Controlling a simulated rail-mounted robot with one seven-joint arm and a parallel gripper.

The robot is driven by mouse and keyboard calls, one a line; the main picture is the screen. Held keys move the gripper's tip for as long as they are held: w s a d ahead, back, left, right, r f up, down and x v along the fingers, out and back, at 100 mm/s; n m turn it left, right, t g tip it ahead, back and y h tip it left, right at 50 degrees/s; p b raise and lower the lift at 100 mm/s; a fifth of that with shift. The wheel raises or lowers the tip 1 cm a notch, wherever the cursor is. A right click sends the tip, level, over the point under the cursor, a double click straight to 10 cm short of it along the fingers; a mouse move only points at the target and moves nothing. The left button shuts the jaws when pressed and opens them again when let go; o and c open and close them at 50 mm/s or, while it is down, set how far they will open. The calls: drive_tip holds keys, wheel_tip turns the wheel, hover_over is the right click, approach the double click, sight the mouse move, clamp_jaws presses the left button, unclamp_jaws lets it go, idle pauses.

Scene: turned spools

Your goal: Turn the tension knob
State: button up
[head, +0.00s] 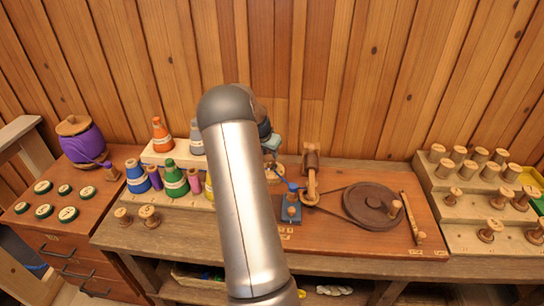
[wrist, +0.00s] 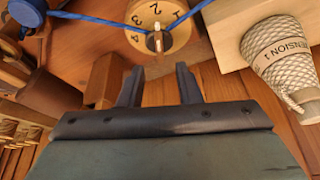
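The tension knob is a pale round wooden dial (wrist: 183,33) with numbers 1 to 4 around a small upright pointer (wrist: 155,41) at its centre. In the head view a round wooden piece, probably the same dial (head: 275,174), shows partly behind my arm. My gripper (wrist: 159,68) is open, its two dark fingers apart and pointing at the dial. The pointer lies just beyond the gap between the fingertips, and nothing is held. I cannot tell whether the fingers touch the dial. In the head view my gripper (head: 271,142) is mostly hidden by my arm.
A blue thread (wrist: 90,18) runs across by the dial. A pale cone labelled TENSION 1 (wrist: 281,55) stands close on the right in the wrist view. The wooden flywheel (head: 365,203) and a blue block (head: 290,213) are right of my arm. Colored cones (head: 174,180) stand left.

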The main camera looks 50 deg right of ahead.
sight(273, 161)
drive_tip(key=p+x, duration=0.1)
drive_tip(key=x, duration=0.4)
drive_tip(key=shift+f, duration=0.1)
clamp_jaws()
